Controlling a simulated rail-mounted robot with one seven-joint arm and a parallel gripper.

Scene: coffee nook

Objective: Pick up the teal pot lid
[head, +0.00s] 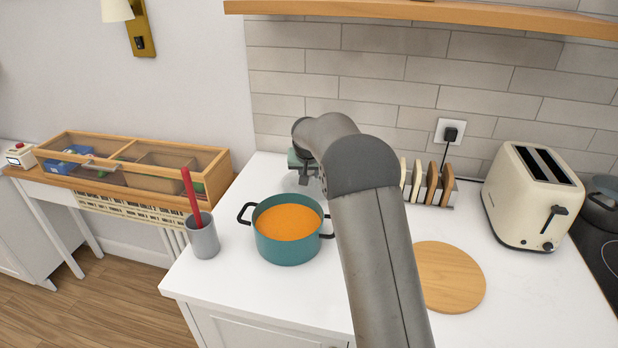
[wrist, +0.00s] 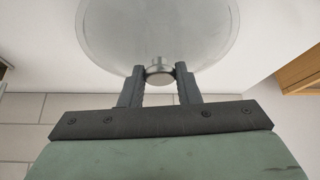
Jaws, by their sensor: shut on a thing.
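In the wrist view, my gripper (wrist: 160,74) is shut on the small round metal knob of the pot lid (wrist: 155,32). The lid is a clear, greyish glass disc with a thin rim, cut off by the top of the picture; no teal shows on it. The teal pot (head: 288,246) stands uncovered on the white counter, with orange contents and two dark handles. In the head view, my gripper (head: 307,178) is beyond the pot, near the back wall and partly hidden by my arm.
A grey cup with a red utensil (head: 203,238) stands left of the pot. A round wooden board (head: 449,278), a toast rack (head: 432,184) and a cream toaster (head: 533,199) are to the right. A wooden shelf (head: 420,13) overhangs the back. The counter's front left is clear.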

